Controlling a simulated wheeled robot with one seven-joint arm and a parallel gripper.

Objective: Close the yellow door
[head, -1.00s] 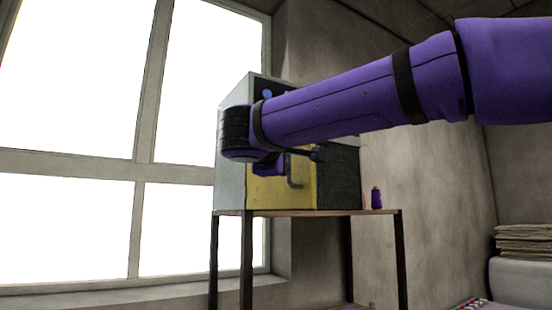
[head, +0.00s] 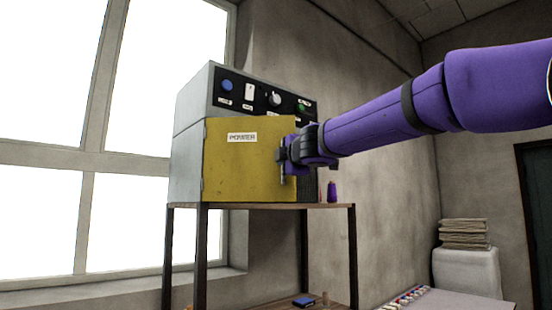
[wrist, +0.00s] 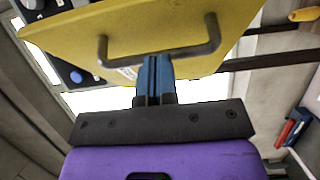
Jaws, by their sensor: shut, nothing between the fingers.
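The yellow door (head: 245,165), labelled POWER, is on the front of a grey box. Its top edge does not run parallel to the control panel above it, so it looks partly open, hinged on the left. Its bar handle (head: 283,172) is near the right edge. My gripper (head: 287,160) is at that edge beside the handle. In the wrist view, my gripper (wrist: 155,70) is shut with nothing in it. Its blue fingertips lie close to the yellow door (wrist: 150,25), by the middle of the handle (wrist: 190,53). I cannot tell whether they touch.
The grey box (head: 187,160) has a dark control panel (head: 262,95) with knobs and stands on a table (head: 260,206). A purple spool (head: 332,191) is right of the door on the tabletop. A large window is at left, and folded cloth (head: 465,233) at right.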

